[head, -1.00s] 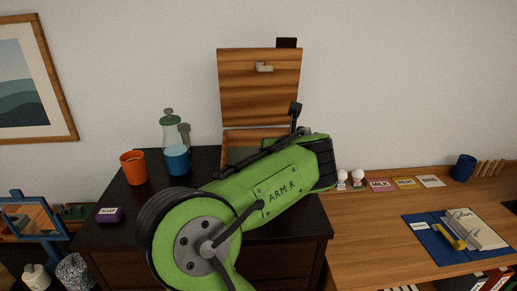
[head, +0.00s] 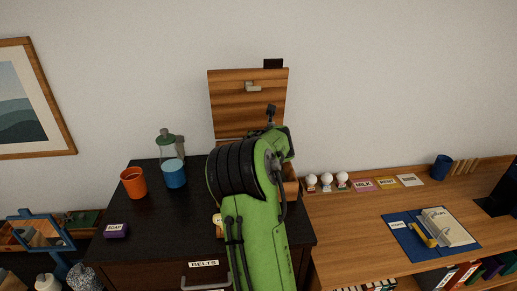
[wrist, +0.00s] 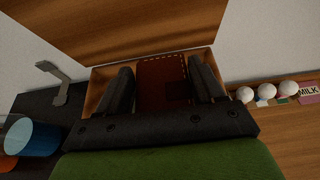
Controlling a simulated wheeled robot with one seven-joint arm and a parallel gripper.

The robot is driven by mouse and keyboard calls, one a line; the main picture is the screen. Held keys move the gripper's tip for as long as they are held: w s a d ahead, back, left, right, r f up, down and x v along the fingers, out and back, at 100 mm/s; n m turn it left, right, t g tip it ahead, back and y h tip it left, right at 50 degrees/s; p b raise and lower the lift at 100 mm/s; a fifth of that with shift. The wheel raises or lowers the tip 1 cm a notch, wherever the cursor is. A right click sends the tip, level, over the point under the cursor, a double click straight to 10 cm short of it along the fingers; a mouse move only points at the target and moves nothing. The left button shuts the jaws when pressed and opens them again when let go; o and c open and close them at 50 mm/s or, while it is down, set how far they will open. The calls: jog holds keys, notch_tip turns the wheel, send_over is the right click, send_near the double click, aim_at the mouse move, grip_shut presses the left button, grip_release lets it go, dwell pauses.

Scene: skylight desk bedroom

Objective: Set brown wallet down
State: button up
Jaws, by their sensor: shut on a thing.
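The brown wallet (wrist: 163,82), dark reddish with pale stitching, is upright between the two dark fingers of my gripper (wrist: 164,88) in the wrist view. My gripper is shut on it. The wallet is over or within an open wooden box (wrist: 100,73); whether it touches the bottom cannot be told. The box's raised lid (head: 246,103) stands behind it in the head view, with a metal latch. My green arm hides the wallet, the gripper and most of the box there.
The box stands on a black-topped dresser (head: 150,225) with an orange cup (head: 133,183), blue cup (head: 174,174), glass bottle (head: 165,148) and purple soap box (head: 116,230). Several white round-topped items (head: 327,181) and cards (head: 386,184) line the desk (head: 350,225) to the right.

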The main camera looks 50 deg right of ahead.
jog(key=x, duration=0.1)
jog(key=p+x, duration=0.1)
jog(key=x, duration=0.1)
jog(key=r+x, duration=0.1)
jog(key=x, duration=0.1)
jog(key=shift+w, duration=0.2)
jog(key=shift+c, duration=0.4)
notch_tip(320, 180, down, 7)
jog(key=shift+s+r+p, duration=0.1)
jog(key=shift+r+p, duration=0.15)
jog(key=shift+p, duration=0.05)
notch_tip(320, 180, down, 4)
jog(key=shift+d+r+p, duration=0.1)
jog(key=shift+p, duration=0.4)
jog(key=shift+w+d+f, duration=0.15)
jog(key=shift+w+f, duration=0.1)
jog(key=shift+w, duration=0.1)
jog(key=shift+f+b, duration=0.15)
jog(key=shift+b, duration=0.2)
jog(key=o, duration=1.1)
jog(key=shift+o, duration=0.2)
